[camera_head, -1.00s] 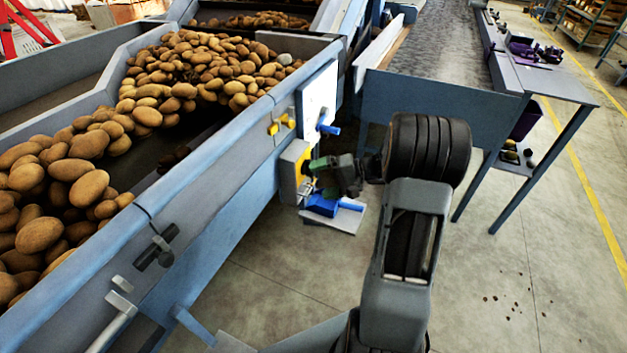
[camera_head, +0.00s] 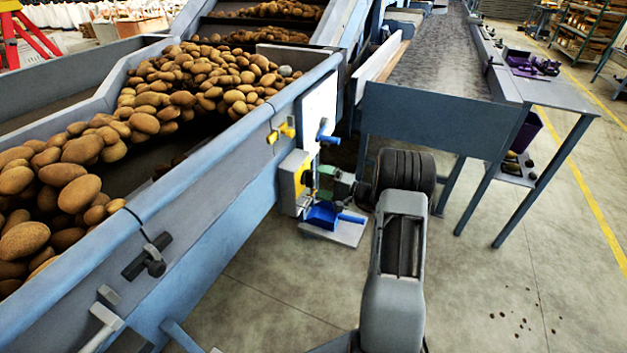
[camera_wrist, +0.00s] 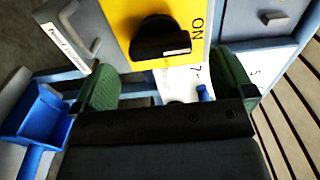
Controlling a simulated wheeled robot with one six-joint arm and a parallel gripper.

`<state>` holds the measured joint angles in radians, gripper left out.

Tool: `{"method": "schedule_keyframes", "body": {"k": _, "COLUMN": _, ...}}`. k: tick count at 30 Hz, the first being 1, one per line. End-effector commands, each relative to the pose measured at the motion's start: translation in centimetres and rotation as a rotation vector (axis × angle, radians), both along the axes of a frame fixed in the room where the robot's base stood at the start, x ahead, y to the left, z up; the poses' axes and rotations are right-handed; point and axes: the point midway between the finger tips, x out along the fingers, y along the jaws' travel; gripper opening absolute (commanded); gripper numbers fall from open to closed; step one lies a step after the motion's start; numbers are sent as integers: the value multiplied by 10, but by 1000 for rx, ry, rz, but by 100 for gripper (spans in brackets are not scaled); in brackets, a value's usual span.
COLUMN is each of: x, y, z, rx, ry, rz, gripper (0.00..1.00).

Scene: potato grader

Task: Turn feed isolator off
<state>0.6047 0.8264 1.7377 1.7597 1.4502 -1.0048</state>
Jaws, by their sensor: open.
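The feed isolator is a yellow plate (camera_wrist: 150,12) with a black rotary knob (camera_wrist: 160,38) at the top of the wrist view. The word ON is printed on the plate to the right of the knob, turned sideways. The knob's grip lies roughly across the picture. In the head view the isolator's yellow face (camera_head: 298,170) is on the side of the blue hopper frame. My gripper (camera_wrist: 167,86) is open, its two green-padded fingers spread below and to either side of the knob, with nothing between them. In the head view my gripper (camera_head: 325,180) is close in front of the isolator, partly hiding it.
A blue tray (camera_head: 322,214) is just below the isolator. A white board (camera_head: 318,105) with a blue handle (camera_head: 328,135) is above it. The hopper of potatoes (camera_head: 60,185) is at left; a blue-framed conveyor (camera_head: 435,115) stands behind my arm.

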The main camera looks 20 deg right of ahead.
Motion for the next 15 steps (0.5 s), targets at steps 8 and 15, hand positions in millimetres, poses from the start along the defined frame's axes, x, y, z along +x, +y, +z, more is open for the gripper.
{"method": "schedule_keyframes", "body": {"k": 8, "x": 24, "y": 22, "z": 0, "rx": -1, "ry": 1, "rz": 0, "gripper": 100}}
{"method": "schedule_keyframes", "body": {"k": 15, "x": 29, "y": 27, "z": 0, "rx": 0, "ry": 1, "rz": 0, "gripper": 100}}
